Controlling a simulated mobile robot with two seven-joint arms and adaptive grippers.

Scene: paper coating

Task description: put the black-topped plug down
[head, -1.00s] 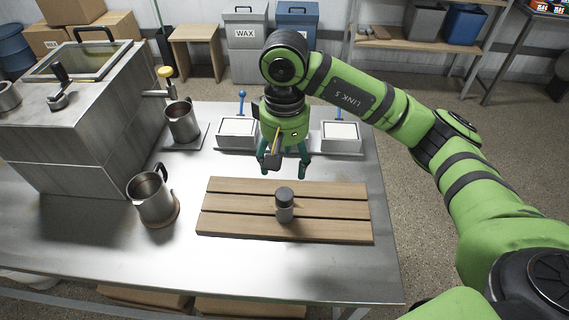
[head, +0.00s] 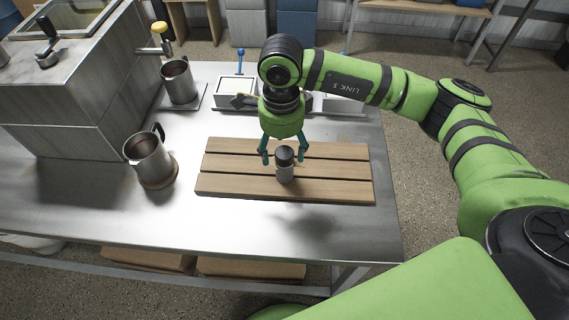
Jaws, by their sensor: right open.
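The black-topped plug (head: 285,168) stands upright on the slatted wooden board (head: 235,187), near the board's middle. It has a dark top and a lighter grey body. My right gripper (head: 284,160) is open, with its teal fingers pointing down on either side of the plug's top. I cannot tell whether a finger touches the plug. My left gripper is not in view.
A metal pitcher (head: 147,155) stands on a round wooden coaster left of the board. Another metal pitcher (head: 179,80) stands behind it below a tap. White-topped trays (head: 235,90) sit behind the board. The front left of the table (head: 130,220) is clear.

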